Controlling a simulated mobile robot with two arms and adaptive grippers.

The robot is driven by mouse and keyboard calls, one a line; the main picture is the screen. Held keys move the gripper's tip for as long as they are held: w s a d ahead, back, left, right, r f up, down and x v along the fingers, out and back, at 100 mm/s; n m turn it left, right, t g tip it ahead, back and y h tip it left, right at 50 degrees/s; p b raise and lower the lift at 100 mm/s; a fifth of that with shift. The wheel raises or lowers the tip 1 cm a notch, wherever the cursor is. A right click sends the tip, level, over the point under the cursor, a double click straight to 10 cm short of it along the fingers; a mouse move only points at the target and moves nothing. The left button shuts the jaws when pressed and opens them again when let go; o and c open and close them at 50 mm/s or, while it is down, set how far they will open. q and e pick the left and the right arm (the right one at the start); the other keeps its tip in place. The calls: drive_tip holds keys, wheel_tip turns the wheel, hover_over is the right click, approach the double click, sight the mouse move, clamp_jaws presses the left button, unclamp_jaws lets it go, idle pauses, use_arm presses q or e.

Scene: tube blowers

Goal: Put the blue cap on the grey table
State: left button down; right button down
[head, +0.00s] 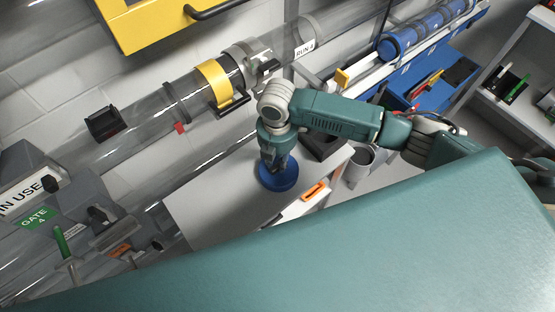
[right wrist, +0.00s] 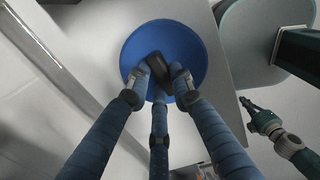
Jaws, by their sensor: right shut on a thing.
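The blue cap (head: 282,184) is a round disc, held by my right gripper (head: 276,163) over the grey table (head: 208,188). In the right wrist view the right gripper's fingers (right wrist: 162,92) close around a dark grip at the middle of the cap (right wrist: 190,45). The cap is over the table's grey top (right wrist: 95,40), near one edge. I cannot tell whether the cap touches the top. What looks like my left gripper (right wrist: 258,113) shows at the right of the right wrist view, apart from the cap; its opening is unclear.
An orange-marked item (head: 315,191) lies beside the cap near the table's edge. A dark box (head: 322,145) and a grey cup-like container (head: 358,164) stand to the right. Clear tubes run behind the table. The table's left part is bare.

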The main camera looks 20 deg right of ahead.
sight(277, 163)
drive_tip(key=shift+f, duration=0.1)
drive_tip(key=c, duration=1.5)
unclamp_jaws()
drive_tip(key=shift+c, duration=0.2)
wheel_tip(277, 163, up, 12)
